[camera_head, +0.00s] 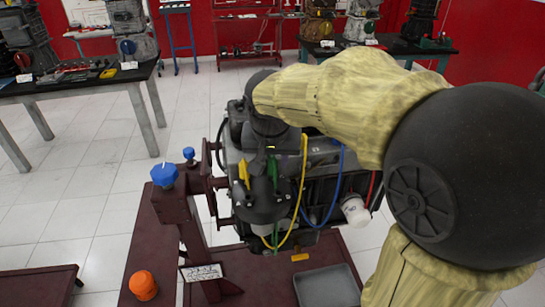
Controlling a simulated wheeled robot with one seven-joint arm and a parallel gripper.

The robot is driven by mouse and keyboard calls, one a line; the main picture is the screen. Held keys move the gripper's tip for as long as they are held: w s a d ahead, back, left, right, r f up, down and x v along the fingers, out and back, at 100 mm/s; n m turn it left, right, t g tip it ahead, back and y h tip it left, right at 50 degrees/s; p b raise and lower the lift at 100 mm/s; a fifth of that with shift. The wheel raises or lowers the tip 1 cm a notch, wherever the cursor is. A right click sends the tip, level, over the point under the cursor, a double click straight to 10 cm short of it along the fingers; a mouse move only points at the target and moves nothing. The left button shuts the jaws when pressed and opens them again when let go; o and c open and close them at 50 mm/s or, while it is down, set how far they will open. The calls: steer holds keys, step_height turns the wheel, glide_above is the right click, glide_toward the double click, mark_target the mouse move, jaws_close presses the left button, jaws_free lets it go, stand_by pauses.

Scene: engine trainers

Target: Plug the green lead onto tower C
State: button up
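My pale arm reaches over an engine trainer in the middle of the view, and its black wrist points down at the engine. My gripper (264,212) is seen from above against dark engine parts. Its fingertips cannot be made out, so I cannot tell whether it is open or shut or holds anything. Green shows just below it, seemingly part of the green lead (275,240); most of that lead is hidden. A yellow lead (301,190) and a blue lead (335,195) loop down to its right. Tower C cannot be picked out; no tower letters are readable.
The dark red stand (155,235) carries a blue knob (163,175), an orange cap (143,285) and a white label (201,272). A grey tray (327,287) lies at the front. A white filter (355,210) sits right of the leads. Tables with engines stand behind.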

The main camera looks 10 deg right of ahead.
steer(key=shift+o, duration=0.7)
steer(key=shift+r, duration=0.15)
steer(key=p+v, duration=0.1)
steer(key=v, duration=1.6)
steer(key=shift+s, duration=0.2)
steer(key=shift+w, duration=0.1)
